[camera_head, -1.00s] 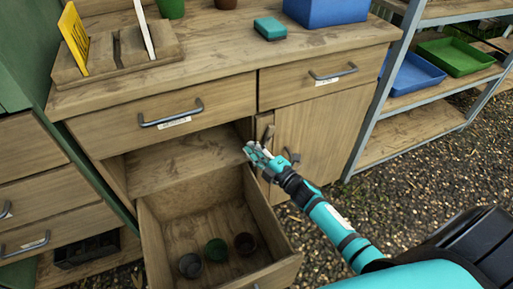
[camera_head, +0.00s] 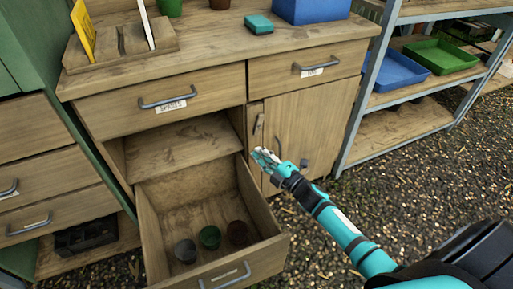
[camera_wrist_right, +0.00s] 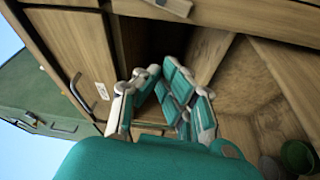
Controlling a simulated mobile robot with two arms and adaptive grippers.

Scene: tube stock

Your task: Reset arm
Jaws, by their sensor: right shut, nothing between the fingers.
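My right gripper (camera_head: 265,158) is teal and grey. It is shut and empty, in front of the cupboard door (camera_head: 312,130) and just right of the open lower drawer (camera_head: 274,246). In the right wrist view its fingers (camera_wrist_right: 163,88) come together near the middle with nothing visible between them. My right arm reaches in from the lower right. My left gripper is not in view.
The worktop (camera_head: 200,47) bears a teal block (camera_head: 258,24) and a blue bin (camera_head: 310,10). A metal shelf (camera_head: 410,108) stands right. Gravel floor (camera_head: 430,180) is open there.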

